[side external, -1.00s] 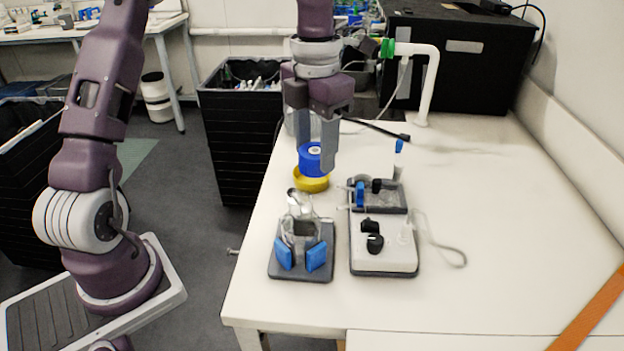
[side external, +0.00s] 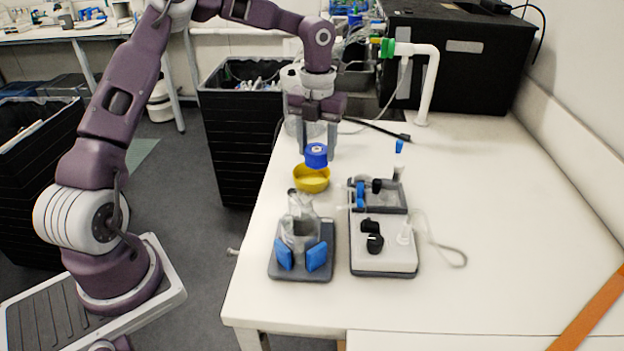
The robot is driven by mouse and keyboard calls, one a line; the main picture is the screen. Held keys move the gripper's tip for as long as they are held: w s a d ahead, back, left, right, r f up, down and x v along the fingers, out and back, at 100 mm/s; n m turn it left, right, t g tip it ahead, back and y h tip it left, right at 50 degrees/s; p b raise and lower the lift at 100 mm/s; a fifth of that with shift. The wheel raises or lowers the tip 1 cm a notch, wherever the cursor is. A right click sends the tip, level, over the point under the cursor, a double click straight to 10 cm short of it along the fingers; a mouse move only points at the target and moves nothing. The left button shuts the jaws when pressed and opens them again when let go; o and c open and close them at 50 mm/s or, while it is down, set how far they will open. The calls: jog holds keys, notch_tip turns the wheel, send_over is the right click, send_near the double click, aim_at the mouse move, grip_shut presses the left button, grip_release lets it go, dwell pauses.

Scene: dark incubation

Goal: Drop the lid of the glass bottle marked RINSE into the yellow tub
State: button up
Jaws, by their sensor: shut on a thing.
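My gripper (side external: 318,157) points down and is shut on a blue lid (side external: 316,152), which shows between its fingers. The lid is above the yellow tub (side external: 311,184), seemingly over its back part, with a gap between them in the picture. The tub is round and shallow and stands on the white table. A clear glass bottle (side external: 300,231) without a lid stands in front of the tub, in a dark holder with blue clamps (side external: 316,257). No RINSE marking can be read on it.
A white device with black knobs (side external: 384,248) stands right of the bottle holder, with a grey tray (side external: 378,197) behind it. A white pipe (side external: 428,85) rises farther back, near a black box (side external: 460,70). The table's right side (side external: 510,230) is clear.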

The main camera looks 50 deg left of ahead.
jog(key=o, duration=1.3)
jog(key=shift+o, duration=0.2)
jog(key=shift+r, duration=0.1)
notch_tip(320, 180, up, 7)
jog(key=shift+f, duration=0.1)
